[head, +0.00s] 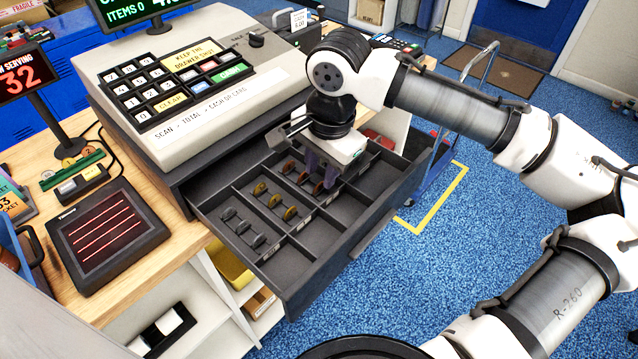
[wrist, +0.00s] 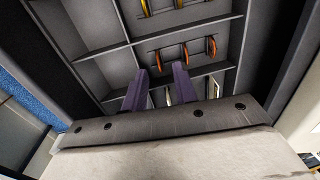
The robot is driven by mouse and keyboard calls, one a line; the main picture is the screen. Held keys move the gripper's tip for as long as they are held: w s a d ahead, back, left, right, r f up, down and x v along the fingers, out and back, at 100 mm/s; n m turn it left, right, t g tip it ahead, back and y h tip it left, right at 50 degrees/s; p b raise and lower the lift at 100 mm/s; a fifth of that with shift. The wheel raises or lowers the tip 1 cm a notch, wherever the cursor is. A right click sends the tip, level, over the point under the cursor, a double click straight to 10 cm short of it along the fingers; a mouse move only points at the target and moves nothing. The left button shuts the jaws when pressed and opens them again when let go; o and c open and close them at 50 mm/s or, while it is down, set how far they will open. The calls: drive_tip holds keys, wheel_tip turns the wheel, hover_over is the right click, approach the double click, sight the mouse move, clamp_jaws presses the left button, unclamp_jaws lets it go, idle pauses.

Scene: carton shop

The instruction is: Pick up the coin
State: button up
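The coins stand on edge in rows in the open cash drawer (head: 300,265). Dark grey coins (head: 242,227) are in the near left row, gold coins (head: 275,201) in the middle, and copper coins (head: 288,167) farther back. The copper coins also show in the wrist view (wrist: 185,52), with pale silvery coins (wrist: 213,88) in the compartment by my fingers. My gripper (head: 321,169) points down over the drawer's back rows. Its two purple fingers (wrist: 159,89) are apart, so it is open. A pale sliver shows between them; I cannot tell whether it touches either finger. My gripper hides part of that compartment in the head view.
The cash register (head: 200,110) stands on the counter behind the drawer. Thin dividers (wrist: 160,38) separate the compartments. The near-right drawer compartments are empty. Blue floor is open at right.

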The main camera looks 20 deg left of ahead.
sight(320, 184)
drive_tip(key=shift+w+a+f, duration=0.1)
drive_tip(key=shift+w+f, duration=0.05)
drive_tip(key=shift+f, duration=1.5)
clamp_jaws()
